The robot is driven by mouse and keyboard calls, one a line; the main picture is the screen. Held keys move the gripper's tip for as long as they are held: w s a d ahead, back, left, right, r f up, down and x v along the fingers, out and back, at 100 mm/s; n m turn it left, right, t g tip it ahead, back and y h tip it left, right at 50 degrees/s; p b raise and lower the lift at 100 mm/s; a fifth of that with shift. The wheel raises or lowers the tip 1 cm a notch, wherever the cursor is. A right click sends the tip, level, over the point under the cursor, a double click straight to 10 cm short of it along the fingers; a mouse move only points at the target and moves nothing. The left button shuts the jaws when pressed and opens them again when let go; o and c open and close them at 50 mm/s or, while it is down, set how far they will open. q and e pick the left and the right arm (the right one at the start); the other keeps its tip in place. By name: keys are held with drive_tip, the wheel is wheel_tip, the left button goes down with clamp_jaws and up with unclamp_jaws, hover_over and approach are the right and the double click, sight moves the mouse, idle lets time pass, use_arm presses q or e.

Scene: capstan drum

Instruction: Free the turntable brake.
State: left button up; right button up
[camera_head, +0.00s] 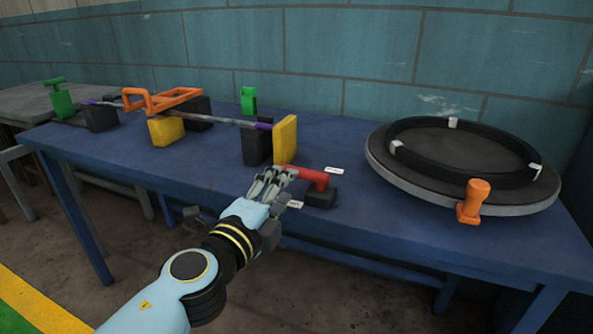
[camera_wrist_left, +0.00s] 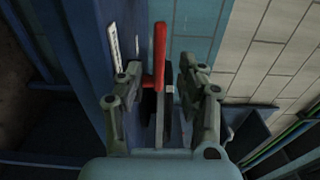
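The brake looks like a red lever (camera_head: 312,175) on a black block (camera_head: 321,196) at the table's front edge, left of the turntable (camera_head: 440,188). The turntable is a round dark disc with a pale rim. My left gripper (camera_head: 274,181) is at the lever's left end in the head view. In the left wrist view the red lever (camera_wrist_left: 159,55) stands between the two spread fingers of the gripper (camera_wrist_left: 160,85), with gaps on both sides. The gripper is open, and no grip on the lever shows. My right gripper is not in view.
A black ring (camera_head: 465,180) with white ties lies on the turntable, and an orange knob (camera_head: 473,200) stands at its front rim. A yellow block (camera_head: 285,140) and a black block (camera_head: 256,147) carry a long rod behind the lever. The blue table (camera_head: 390,235) is bare in front.

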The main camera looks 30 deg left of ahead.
sight(297, 168)
use_arm(q)
drive_tip(key=w, duration=0.6)
drive_tip(key=shift+w+a+p, duration=0.3)
drive_tip(key=shift+w+p, duration=0.05)
drive_tip(key=shift+w, duration=0.05)
drive_tip(key=shift+c, duration=0.3)
drive_tip(key=shift+f, duration=0.1)
clamp_jaws()
